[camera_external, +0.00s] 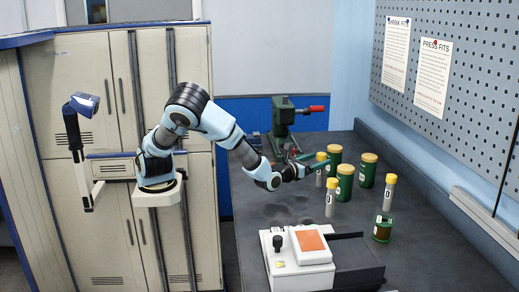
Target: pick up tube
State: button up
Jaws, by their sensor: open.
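Three slim grey tubes with yellow caps stand upright on the dark bench. One tube (320,179) is beside my gripper, a second tube (330,204) stands nearer the front, and a third tube (389,199) stands to the right. Dark letter labels show on the nearer two. My gripper (317,163) is open, with its green fingers at the first tube's upper part. I cannot tell whether the fingers are around this tube or only in front of it, or whether they touch it.
Green jars with tan lids (345,184) (367,172) (334,154) stand close by the tubes. A smaller green container (382,230) is at the right. A white device (297,269) occupies the front, and a green press (284,115) the back. The right bench surface (435,250) is clear.

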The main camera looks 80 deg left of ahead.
jog(key=x, duration=0.1)
jog(key=p+x, duration=0.1)
jog(key=x, duration=0.3)
jog(key=shift+w+r, duration=0.25)
jog(key=shift+c, duration=0.3)
grip_shut()
dwell(0.9)
